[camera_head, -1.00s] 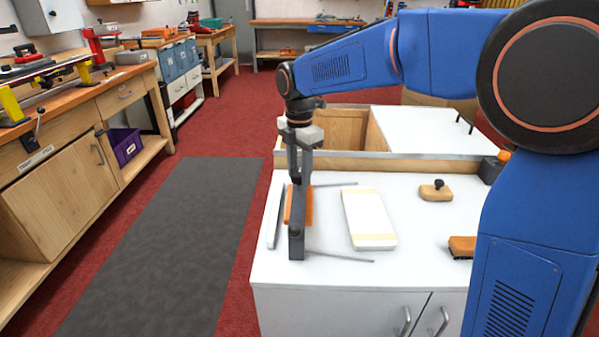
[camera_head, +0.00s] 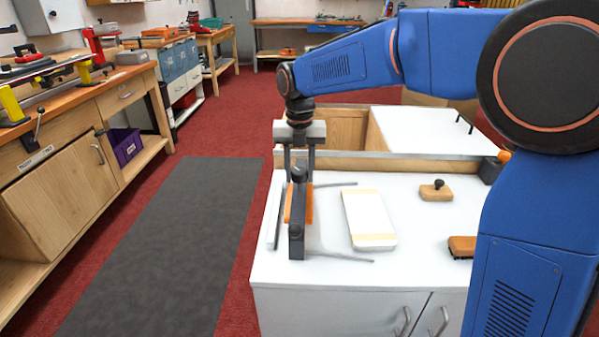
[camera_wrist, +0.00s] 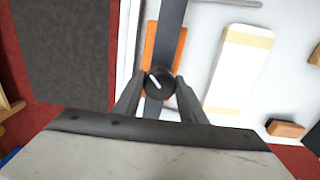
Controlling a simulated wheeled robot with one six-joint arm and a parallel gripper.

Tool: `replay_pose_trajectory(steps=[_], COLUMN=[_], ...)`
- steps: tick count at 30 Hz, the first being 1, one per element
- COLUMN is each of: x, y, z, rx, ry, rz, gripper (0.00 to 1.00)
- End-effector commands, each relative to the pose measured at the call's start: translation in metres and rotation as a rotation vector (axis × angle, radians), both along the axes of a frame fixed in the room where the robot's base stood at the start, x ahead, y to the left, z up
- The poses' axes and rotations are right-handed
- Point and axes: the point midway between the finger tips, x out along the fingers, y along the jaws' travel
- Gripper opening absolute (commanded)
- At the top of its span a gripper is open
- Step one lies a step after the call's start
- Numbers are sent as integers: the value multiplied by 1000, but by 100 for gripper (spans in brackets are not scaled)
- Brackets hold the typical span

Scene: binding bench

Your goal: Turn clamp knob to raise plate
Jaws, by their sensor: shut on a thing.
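The clamp stands on the white bench top, with a dark grey bar (camera_head: 296,243) and an orange block (camera_head: 308,207) under it. The round black clamp knob (camera_head: 299,172) sits on top of the bar. In the wrist view the knob (camera_wrist: 159,82) shows a white pointer line slanting to the upper left. My gripper (camera_head: 300,172) points straight down and is shut on the knob, one finger on each side; the fingers also show in the wrist view (camera_wrist: 158,92). I cannot tell if there is a gap under the bar.
A white board with cream bands (camera_head: 368,217) lies right of the clamp. A wooden block with a black knob (camera_head: 436,191) and a brown brush (camera_head: 462,246) lie farther right. Thin grey rods (camera_head: 340,256) extend beside the clamp. A raised wooden ledge (camera_head: 375,163) runs behind.

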Motion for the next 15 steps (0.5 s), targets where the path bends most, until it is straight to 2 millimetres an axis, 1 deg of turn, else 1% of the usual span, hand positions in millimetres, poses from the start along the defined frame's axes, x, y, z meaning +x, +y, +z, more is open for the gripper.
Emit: replay_pose_trajectory(steps=[1,7,15], x=[-1,-1,0], y=[-1,-1,-1], z=[-3,-3,-3], rx=[-3,-3,-3], ry=[5,5,5], rz=[26,113,159], gripper=[15,15,14])
